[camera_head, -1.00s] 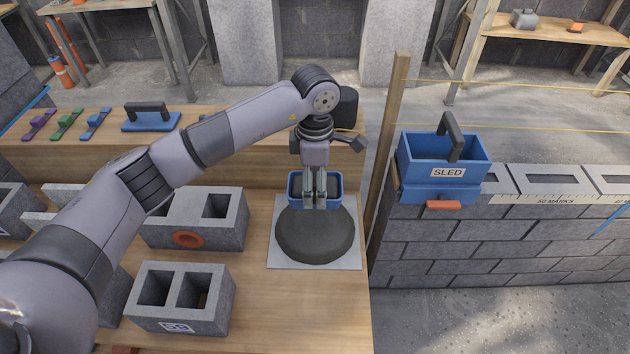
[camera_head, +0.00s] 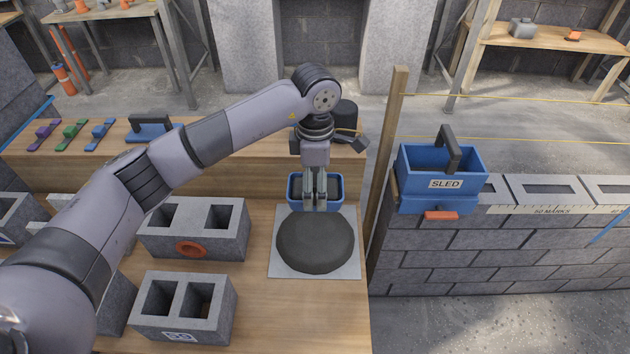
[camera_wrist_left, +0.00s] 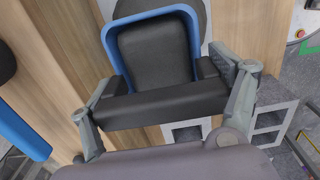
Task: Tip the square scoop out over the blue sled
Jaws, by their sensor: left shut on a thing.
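My left gripper (camera_head: 315,203) points down and is shut on the square scoop (camera_head: 295,202), a blue box with a dark inside. In the left wrist view the fingers clasp the scoop's dark handle bar (camera_wrist_left: 160,106), and its blue rim (camera_wrist_left: 150,17) shows beyond. I cannot tell whether the dark inside is a load. The scoop is at the far edge of a dark round mound (camera_head: 314,243) on a grey board (camera_head: 345,268); any gap is unclear. The blue sled (camera_head: 414,170), labelled SLED, sits on the block wall to the right, its black handle upright. My right gripper is not in view.
A wooden post (camera_head: 386,165) stands between the bench and the block wall (camera_head: 470,250). Hollow blocks (camera_head: 185,318) stand on the bench left of the board. A blue float (camera_head: 152,132) and small coloured tools lie on the back ledge. Yellow strings run beyond the wall.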

